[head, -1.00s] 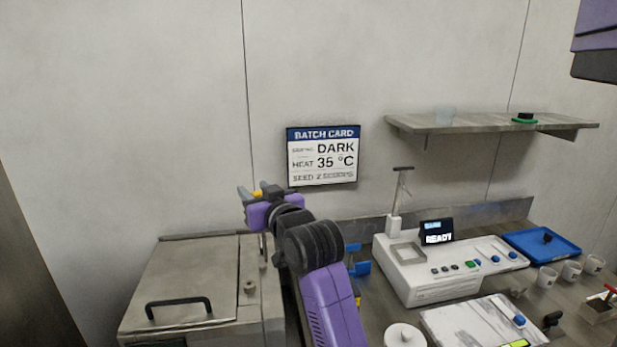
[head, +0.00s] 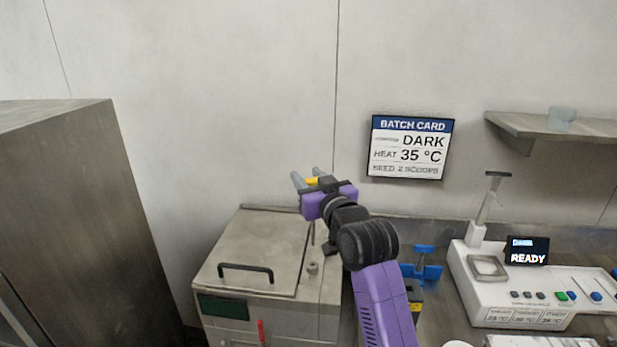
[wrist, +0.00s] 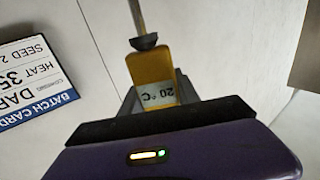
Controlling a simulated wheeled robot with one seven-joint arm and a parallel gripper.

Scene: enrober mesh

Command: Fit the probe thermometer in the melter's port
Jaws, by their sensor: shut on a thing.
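The probe thermometer (wrist: 151,70) is a yellow body with a small "20 °C" display, a dark collar and a thin metal probe. My gripper (wrist: 150,98) is shut on its yellow body. In the head view my gripper (head: 310,181) is above the right part of the melter (head: 250,250), a steel box with a lid and black handle. A thin rod, seemingly the probe, points down below the gripper. A small round fitting (head: 313,268), seemingly the port, stands on the melter's top right. The rod's end appears above it; I cannot tell whether they line up in depth.
A batch card (head: 409,147) hangs on the wall behind. A blue holder (head: 422,265) and a white machine reading READY (head: 510,312) stand right of my arm. A tall steel cabinet (head: 75,220) is at left. A shelf (head: 545,127) juts out at upper right.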

